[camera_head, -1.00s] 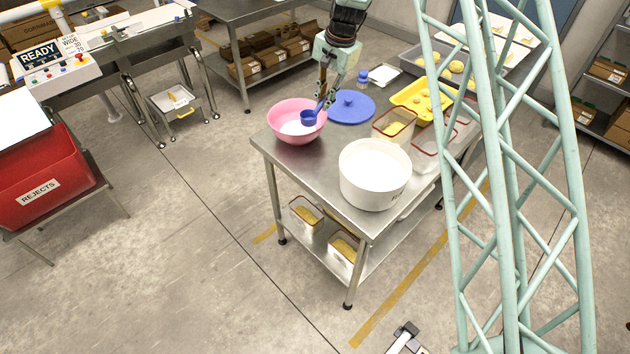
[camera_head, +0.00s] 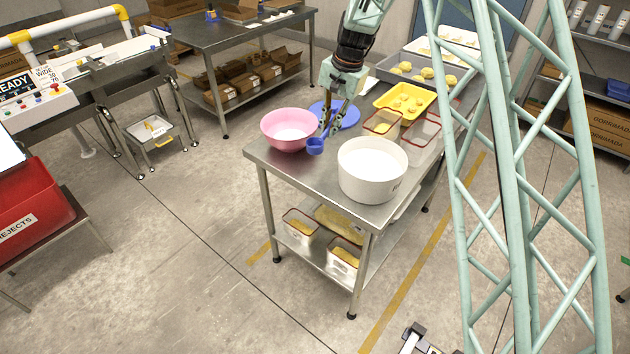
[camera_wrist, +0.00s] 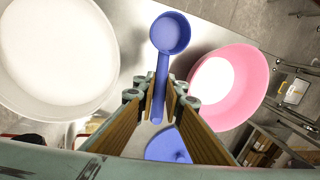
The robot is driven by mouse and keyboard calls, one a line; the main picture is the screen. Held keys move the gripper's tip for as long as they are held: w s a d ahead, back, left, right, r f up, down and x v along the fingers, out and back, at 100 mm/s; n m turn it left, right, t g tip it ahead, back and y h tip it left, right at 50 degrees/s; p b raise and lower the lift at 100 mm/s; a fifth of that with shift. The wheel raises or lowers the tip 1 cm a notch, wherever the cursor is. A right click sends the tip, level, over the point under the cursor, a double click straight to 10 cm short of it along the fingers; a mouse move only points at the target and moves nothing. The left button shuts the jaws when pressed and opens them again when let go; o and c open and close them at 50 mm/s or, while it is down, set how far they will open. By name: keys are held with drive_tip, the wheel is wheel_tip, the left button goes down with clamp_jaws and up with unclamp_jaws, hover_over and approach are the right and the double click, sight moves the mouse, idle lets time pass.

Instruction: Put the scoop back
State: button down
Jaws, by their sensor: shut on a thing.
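A blue scoop (camera_head: 315,146) is held in my gripper (camera_head: 337,106), which is shut on its handle. In the wrist view the scoop (camera_wrist: 171,33) points away from the fingers (camera_wrist: 158,112), its cup empty as far as I can see. The scoop is over the steel table, between a pink bowl (camera_head: 272,130) holding white powder and a white tub (camera_head: 346,183) also holding white material. In the wrist view the tub (camera_wrist: 102,85) is at left and the pink bowl (camera_wrist: 256,95) at right. A blue round lid (camera_head: 349,118) lies behind, partly hidden by my gripper.
A yellow tray (camera_head: 418,90) of dough-like pieces and clear red-rimmed containers (camera_head: 395,132) stand right of my gripper, close behind the tub. The steel table (camera_head: 312,184) is bare near its front left. A red rejects bin (camera_head: 30,190) stands far left.

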drive_tip(key=shift+s+d, duration=0.1)
drive_tip(key=shift+s, duration=0.05)
drive_tip(key=shift+f, duration=0.1)
drive_tip(key=shift+f+b, duration=0.45)
drive_tip(key=shift+f, duration=2.6)
drive_tip(key=shift+f, duration=0.15)
drive_tip(key=shift+f, duration=1.75)
drive_tip(key=shift+f+b, duration=0.15)
drive_tip(key=shift+b, duration=0.15)
drive_tip(key=c, duration=3)
unclamp_jaws()
